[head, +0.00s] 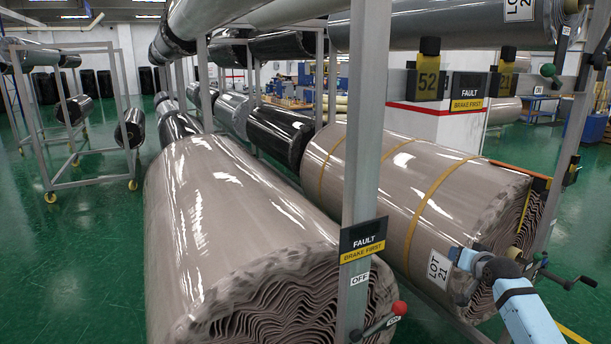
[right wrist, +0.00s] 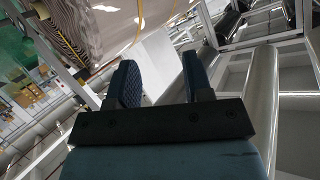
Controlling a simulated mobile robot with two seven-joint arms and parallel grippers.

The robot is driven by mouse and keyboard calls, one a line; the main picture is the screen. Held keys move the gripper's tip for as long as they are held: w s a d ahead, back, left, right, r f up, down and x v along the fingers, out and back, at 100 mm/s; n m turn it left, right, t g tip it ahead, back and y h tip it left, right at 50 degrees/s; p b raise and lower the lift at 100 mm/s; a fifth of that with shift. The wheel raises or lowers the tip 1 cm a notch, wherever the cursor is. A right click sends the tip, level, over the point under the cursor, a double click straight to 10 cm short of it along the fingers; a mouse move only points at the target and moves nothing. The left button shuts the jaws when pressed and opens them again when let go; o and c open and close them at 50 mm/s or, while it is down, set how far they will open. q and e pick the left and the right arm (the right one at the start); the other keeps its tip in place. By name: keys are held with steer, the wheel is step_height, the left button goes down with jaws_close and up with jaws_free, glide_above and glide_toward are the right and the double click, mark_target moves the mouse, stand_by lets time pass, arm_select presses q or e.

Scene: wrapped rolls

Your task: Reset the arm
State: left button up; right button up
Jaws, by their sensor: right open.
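My right arm (head: 525,305), pale blue with dark joints, comes in at the lower right of the head view. It is bent in front of the end of the right-hand wrapped roll (head: 395,190), near its LOT 21 label. A roll's layered end shows beyond, at the upper left. My left gripper is not in view.
A large wrapped roll (head: 235,220) lies at the left front. A grey post (head: 367,120) with a FAULT sign (head: 363,240) stands between the rolls. A red-knobbed lever (head: 399,308) and a black crank (head: 570,277) stick out nearby. Green floor (head: 80,260) is open at left.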

step_height(320, 180, up, 6)
steer(key=w+d+n+t+h, duration=0.1)
steer(key=d+n+t+h, duration=0.1)
steer(key=n+t, duration=0.35)
steer(key=s+a+f+n+g+y, duration=0.1)
steer(key=s+a+f+g, duration=0.1)
steer(key=s+a+f, duration=0.4)
steer(key=s+a+f+g+y, duration=0.1)
steer(key=s+a+f, duration=0.2)
steer(key=s+f, duration=0.55)
steer(key=s+a+f+n+g+y, duration=0.15)
steer(key=s+a+f, duration=0.3)
steer(key=f, duration=0.45)
steer(key=s+a+f+g, duration=0.1)
steer(key=s+a+f, duration=0.2)
steer(key=s, duration=0.7)
steer(key=s+a+f+m+g+y, duration=0.1)
steer(key=s+a, duration=0.3)
steer(key=s, duration=0.6)
steer(key=s+a+f+g, duration=0.1)
steer(key=s+a+f, duration=0.2)
steer(key=s, duration=0.7)
steer(key=shift+s+a+f+g, duration=0.2)
steer(key=shift+a+f+g, duration=0.15)
steer(key=shift+f, duration=0.5)
